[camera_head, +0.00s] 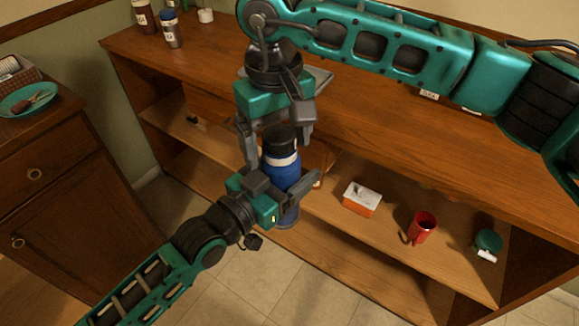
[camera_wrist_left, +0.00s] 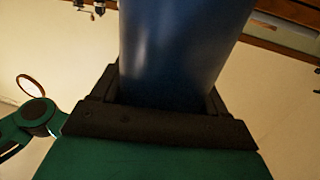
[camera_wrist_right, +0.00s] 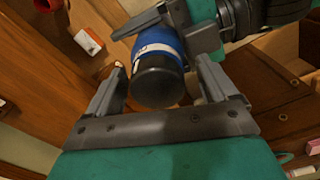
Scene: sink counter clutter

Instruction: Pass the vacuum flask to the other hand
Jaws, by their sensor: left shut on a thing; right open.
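The vacuum flask (camera_head: 281,172) is blue with a white band and a black cap, and stands roughly upright in the air in front of the counter. My left gripper (camera_head: 291,188) is shut on its blue body, which fills the left wrist view (camera_wrist_left: 180,50). My right gripper (camera_head: 276,140) is above it, pointing down, with its open fingers on either side of the black cap. In the right wrist view the flask (camera_wrist_right: 158,62) shows cap first between the open fingertips (camera_wrist_right: 155,85). Whether a right finger touches the cap cannot be told.
The wooden counter (camera_head: 190,62) has an open shelf below holding an orange-and-white box (camera_head: 361,198), a red mug (camera_head: 421,228) and a green cup (camera_head: 488,241). Bottles (camera_head: 171,28) stand at the back left. A cabinet (camera_head: 55,150) with a teal plate (camera_head: 28,99) is at left.

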